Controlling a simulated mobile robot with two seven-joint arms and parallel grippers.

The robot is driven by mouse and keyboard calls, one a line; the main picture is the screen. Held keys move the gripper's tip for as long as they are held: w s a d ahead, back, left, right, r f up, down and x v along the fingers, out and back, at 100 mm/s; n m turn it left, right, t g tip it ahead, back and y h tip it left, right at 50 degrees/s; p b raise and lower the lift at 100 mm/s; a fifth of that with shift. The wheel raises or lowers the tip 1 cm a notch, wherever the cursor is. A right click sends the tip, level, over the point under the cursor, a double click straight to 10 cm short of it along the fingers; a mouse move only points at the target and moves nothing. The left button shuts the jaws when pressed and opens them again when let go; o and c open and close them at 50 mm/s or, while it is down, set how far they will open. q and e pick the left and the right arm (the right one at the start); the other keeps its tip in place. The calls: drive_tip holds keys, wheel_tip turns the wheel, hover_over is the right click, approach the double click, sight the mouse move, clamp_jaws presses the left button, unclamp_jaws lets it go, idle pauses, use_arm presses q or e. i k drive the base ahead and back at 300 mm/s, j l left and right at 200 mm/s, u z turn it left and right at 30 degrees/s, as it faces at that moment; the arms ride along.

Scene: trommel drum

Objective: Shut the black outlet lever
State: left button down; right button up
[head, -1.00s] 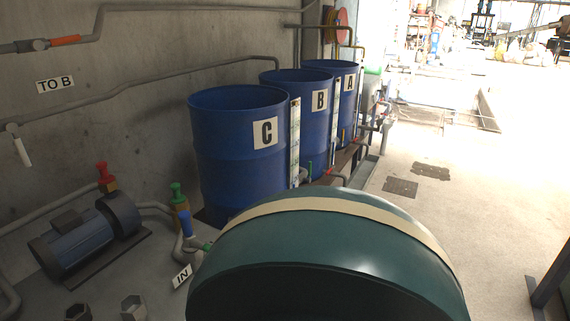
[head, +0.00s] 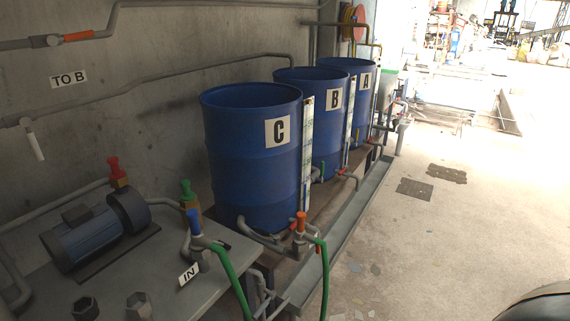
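Other valve handles show: a red one (head: 117,168), a green one (head: 187,190) and a blue one (head: 194,221) around the pump bench at left, and an orange one (head: 300,221) in front of drum C. A white lever (head: 35,146) hangs from the left wall pipe, and an orange lever (head: 78,36) lies along the upper pipe. Neither of my grippers is in view.
Blue drums C (head: 250,160), B (head: 322,120) and A (head: 362,95) stand along the wall. A blue pump (head: 85,240) sits on the grey bench (head: 215,285). Green hoses (head: 232,280) hang in front. The floor at right (head: 440,230) is mostly clear, except a dark rounded shape (head: 540,306) at the corner.

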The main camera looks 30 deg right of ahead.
sight(262, 231)
drive_tip(key=z, duration=0.5)
drive_tip(key=i+l, duration=0.15)
drive_tip(key=i, duration=0.2)
drive_tip(key=i+l, duration=0.2)
drive_tip(key=i, duration=0.2)
drive_tip(key=i+l, duration=0.15)
drive_tip(key=i, duration=0.2)
drive_tip(key=k+j, duration=0.1)
drive_tip(key=k, duration=0.2)
